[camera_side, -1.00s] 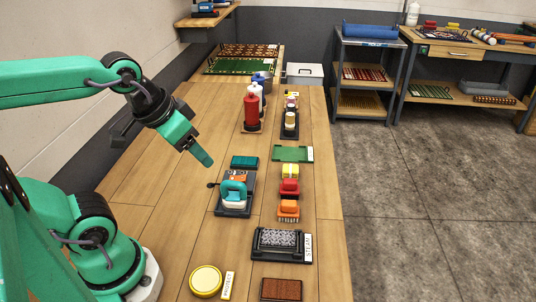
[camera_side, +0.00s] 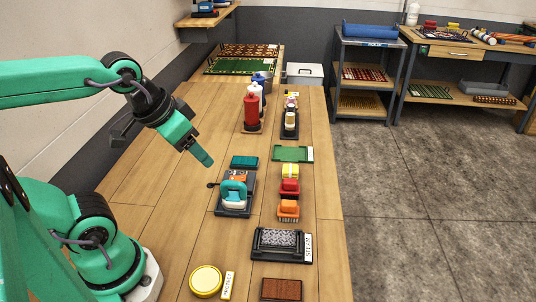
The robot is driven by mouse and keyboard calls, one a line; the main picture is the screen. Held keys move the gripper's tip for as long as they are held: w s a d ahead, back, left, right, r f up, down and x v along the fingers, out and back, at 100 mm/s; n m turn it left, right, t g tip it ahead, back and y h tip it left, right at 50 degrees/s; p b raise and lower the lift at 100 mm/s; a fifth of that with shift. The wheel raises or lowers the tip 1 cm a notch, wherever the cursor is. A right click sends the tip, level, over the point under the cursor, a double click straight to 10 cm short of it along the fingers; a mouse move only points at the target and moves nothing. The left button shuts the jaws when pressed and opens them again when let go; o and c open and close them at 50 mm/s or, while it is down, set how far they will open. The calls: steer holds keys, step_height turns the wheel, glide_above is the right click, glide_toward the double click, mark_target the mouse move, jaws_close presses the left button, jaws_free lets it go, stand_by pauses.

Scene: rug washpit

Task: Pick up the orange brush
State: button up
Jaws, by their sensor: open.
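The orange brush (camera_side: 288,209) stands on the right part of the wooden bench, bristles down. It is the nearest of a short row, in front of a red brush (camera_side: 290,187) and a yellow brush (camera_side: 290,171). My gripper (camera_side: 205,157) is open and empty, held above the bench. It is to the left of and farther back than the orange brush, well apart from it. One green finger shows clearly; the other is hard to make out.
A teal tool (camera_side: 234,192) on a dark tray lies left of the brushes. A black tray (camera_side: 278,243) with a patterned pad lies in front. Red (camera_side: 251,112) and white bottles stand farther back. A yellow round tin (camera_side: 206,281) is near the front. The bench's left side is clear.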

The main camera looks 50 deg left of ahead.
steer(key=o, duration=0.4)
steer(key=shift+w, duration=0.15)
steer(key=n+g, duration=0.5)
steer(key=n, duration=0.4)
glide_above(289, 202)
steer(key=f, duration=1.5)
steer(key=shift+s+f, duration=0.25)
steer(key=shift+s, duration=0.05)
steer(key=shift+w+d+f+g, duration=0.1)
steer(key=shift+w+f+g, duration=0.2)
steer(key=shift+f, duration=4.1)
steer(key=c, duration=1.1)
